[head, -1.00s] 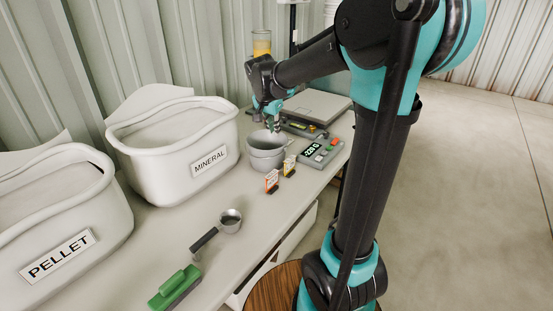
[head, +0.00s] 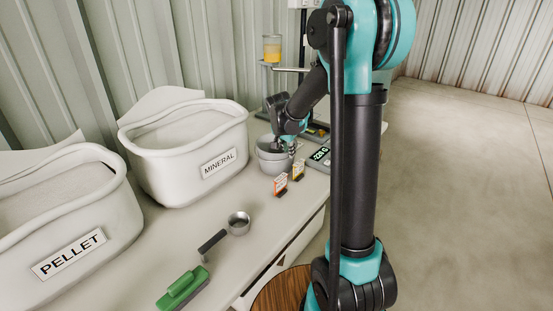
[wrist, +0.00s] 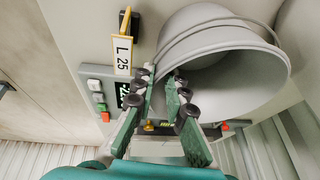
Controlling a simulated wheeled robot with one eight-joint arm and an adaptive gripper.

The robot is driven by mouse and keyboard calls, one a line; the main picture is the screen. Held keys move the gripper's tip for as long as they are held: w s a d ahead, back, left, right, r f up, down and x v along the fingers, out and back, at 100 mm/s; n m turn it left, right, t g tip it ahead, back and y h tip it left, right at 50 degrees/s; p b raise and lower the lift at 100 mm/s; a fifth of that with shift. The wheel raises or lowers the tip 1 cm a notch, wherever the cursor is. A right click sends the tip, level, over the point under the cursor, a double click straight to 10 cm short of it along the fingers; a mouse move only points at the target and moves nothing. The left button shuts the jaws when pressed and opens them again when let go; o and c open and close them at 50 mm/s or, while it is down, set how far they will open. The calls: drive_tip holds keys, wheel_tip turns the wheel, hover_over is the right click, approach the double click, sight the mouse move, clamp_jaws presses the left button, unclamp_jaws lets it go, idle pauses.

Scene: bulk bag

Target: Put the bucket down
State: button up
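The grey bucket (head: 268,161) stands upright on the worktop, right of the MINERAL tub. It fills the upper right of the wrist view (wrist: 262,75), mouth showing, with a thin curved handle. My gripper (head: 290,148) is at the bucket's right rim. In the wrist view my gripper (wrist: 164,82) has its fingertips apart with a clear gap. The right finger overlaps the bucket's mouth and the left finger is outside it. I cannot tell whether either finger touches the wall.
The MINERAL tub (head: 190,165) and PELLET tub (head: 70,250) line the wall side. A scale display (head: 320,154) is right of the bucket. Small label cards (head: 281,183) stand in front. A scoop (head: 237,223) and green brush (head: 182,290) lie nearer. Bare worktop surrounds the scoop.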

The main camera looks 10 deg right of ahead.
drive_tip(key=x, duration=0.4)
drive_tip(key=shift+w+d+f, duration=0.15)
drive_tip(key=shift+d+f, duration=0.15)
drive_tip(key=shift+d, duration=0.05)
clamp_jaws()
